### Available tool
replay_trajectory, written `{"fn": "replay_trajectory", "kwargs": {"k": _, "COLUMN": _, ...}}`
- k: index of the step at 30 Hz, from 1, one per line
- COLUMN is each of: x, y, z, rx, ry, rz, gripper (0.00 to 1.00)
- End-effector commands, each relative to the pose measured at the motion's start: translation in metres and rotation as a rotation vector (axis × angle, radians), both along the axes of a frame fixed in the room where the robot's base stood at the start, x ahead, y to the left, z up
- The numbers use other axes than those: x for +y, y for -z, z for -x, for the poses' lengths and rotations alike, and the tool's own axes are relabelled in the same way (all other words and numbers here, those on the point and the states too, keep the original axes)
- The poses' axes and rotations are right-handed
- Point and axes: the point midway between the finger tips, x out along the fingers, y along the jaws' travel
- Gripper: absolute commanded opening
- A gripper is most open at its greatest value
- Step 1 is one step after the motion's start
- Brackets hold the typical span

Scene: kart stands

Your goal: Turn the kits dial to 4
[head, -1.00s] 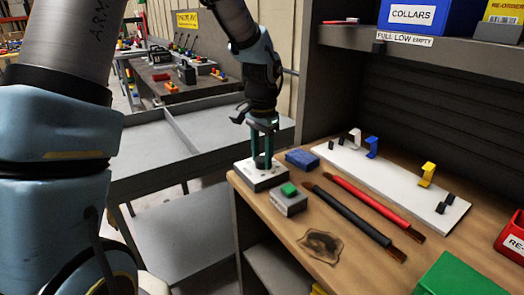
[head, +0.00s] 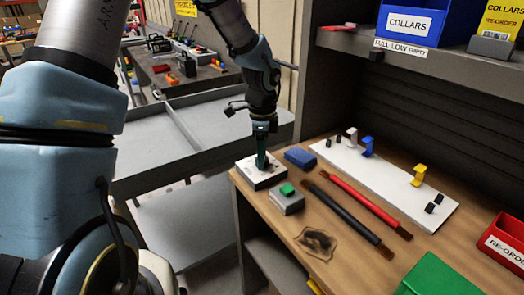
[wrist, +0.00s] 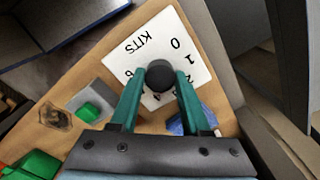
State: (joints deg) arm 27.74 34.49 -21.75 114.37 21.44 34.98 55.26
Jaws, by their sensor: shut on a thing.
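The kits dial is a white plate (head: 250,171) at the left front corner of the wooden bench, with a dark round knob. In the wrist view the plate (wrist: 190,47) shows "KITS", 0 and 1, with other digits partly hidden by the knob and fingers. My gripper (head: 261,160) points down over the dial. In the wrist view its green fingers (wrist: 160,82) are on either side of the black knob (wrist: 160,75), shut on it. I cannot tell which number the knob points to.
Beside the dial are a grey box with a green button (head: 287,198) and a blue block (head: 300,158). Black (head: 345,218) and red (head: 360,202) brushes lie to the right, before a white board (head: 395,190) with hooks. A grey cart (head: 160,150) stands left.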

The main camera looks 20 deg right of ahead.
Motion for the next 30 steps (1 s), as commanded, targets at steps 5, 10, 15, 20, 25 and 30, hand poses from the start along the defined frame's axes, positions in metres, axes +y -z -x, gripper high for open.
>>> {"fn": "replay_trajectory", "kwargs": {"k": 5, "x": 0.0004, "y": -0.0009, "z": 0.0005, "rx": 0.001, "ry": 0.078, "rz": -0.002, "gripper": 0.00}}
{"fn": "replay_trajectory", "kwargs": {"k": 10, "x": 0.0002, "y": -0.0001, "z": 0.0006, "rx": 0.002, "ry": 0.117, "rz": -0.001, "gripper": 0.00}}
{"fn": "replay_trajectory", "kwargs": {"k": 15, "x": 0.0002, "y": 0.0004, "z": 0.0005, "rx": 0.001, "ry": 0.130, "rz": 0.000, "gripper": 0.00}}
{"fn": "replay_trajectory", "kwargs": {"k": 20, "x": 0.0001, "y": 0.0006, "z": 0.0004, "rx": 0.001, "ry": 0.131, "rz": 0.000, "gripper": 0.00}}
{"fn": "replay_trajectory", "kwargs": {"k": 25, "x": 0.0002, "y": 0.0006, "z": 0.0003, "rx": 0.001, "ry": 0.131, "rz": 0.000, "gripper": 0.00}}
{"fn": "replay_trajectory", "kwargs": {"k": 30, "x": 0.0001, "y": 0.0005, "z": 0.0003, "rx": 0.001, "ry": 0.130, "rz": 0.000, "gripper": 0.66}}
